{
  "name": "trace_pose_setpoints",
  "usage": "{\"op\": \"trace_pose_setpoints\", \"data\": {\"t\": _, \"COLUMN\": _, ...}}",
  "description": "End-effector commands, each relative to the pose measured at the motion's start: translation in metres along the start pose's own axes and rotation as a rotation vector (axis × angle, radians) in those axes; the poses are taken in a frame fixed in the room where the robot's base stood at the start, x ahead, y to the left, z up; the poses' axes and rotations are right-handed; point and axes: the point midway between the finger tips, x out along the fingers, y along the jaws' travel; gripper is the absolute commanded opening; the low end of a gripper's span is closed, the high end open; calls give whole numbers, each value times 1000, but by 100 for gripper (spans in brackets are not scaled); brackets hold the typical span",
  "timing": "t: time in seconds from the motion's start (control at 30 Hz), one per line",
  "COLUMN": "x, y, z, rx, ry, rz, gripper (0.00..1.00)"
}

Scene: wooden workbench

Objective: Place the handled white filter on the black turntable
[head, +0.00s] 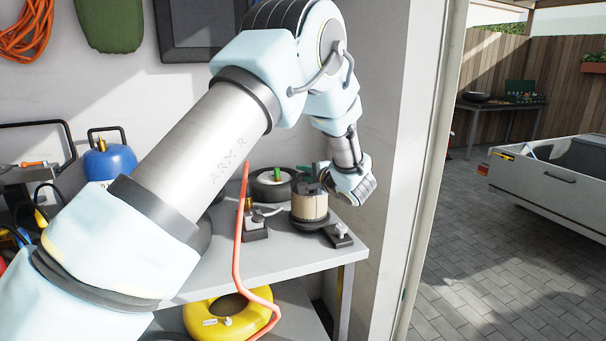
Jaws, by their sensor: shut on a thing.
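The filter (309,207) is a pale, cream-coloured cylinder with a dark top, upright near the right end of the grey bench. My gripper (318,181) reaches in from the right above it and is shut at its top, where a handle would be. The fingers and the handle are small and dark, so the grip itself is hard to make out. The black turntable (309,226) shows as a dark round rim directly under the filter. The filter looks to be on or just above it; I cannot tell whether they touch.
A black ring with a white centre and green tip (273,184) stands behind left. Small metal clamps flank the turntable, left (255,224) and right (338,236). An orange hose (238,235) hangs in front. A blue canister (109,160) stands at left. The bench (275,262) is bare in front.

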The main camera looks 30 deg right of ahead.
Motion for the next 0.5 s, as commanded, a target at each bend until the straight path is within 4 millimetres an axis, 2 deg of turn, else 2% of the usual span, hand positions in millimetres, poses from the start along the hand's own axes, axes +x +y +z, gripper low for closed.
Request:
{"op": "trace_pose_setpoints", "data": {"t": 0.37, "x": 1, "y": 6, "z": 0, "rx": -2, "ry": 0, "rz": -2, "gripper": 0}}
{"op": "trace_pose_setpoints", "data": {"t": 0.4, "x": 2, "y": 7, "z": 0, "rx": -2, "ry": 0, "rz": -1, "gripper": 15}}
{"op": "trace_pose_setpoints", "data": {"t": 0.5, "x": 1, "y": 7, "z": 0, "rx": -2, "ry": 0, "rz": -1, "gripper": 26}}
